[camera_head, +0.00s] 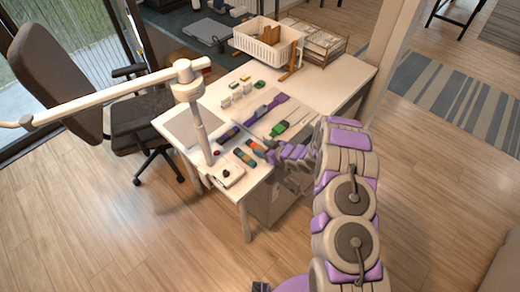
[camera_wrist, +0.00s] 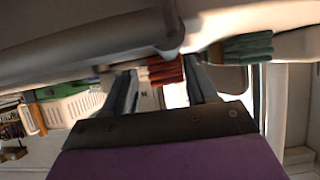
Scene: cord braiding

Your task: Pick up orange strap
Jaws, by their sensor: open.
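The orange strap (camera_head: 257,148) lies near the front edge of the white table, at the end of my arm. In the wrist view the orange-red strap (camera_wrist: 165,72) shows as a ridged bundle between my two fingers, and the fingers look apart from it. My gripper (camera_head: 276,154) is open, just right of the strap; its dark fingers (camera_wrist: 165,88) reach forward on both sides of the strap in the wrist view. I cannot tell whether a finger touches it. Part of the strap's right end is hidden by my gripper in the head view.
A multicoloured strap (camera_head: 244,157) lies left of the orange one; a teal bundle (camera_wrist: 248,47) is near my right finger. A green-handled tool (camera_head: 280,128) lies behind. A white lamp stand (camera_head: 203,140) rises at left. A white basket (camera_head: 268,42) stands at the back.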

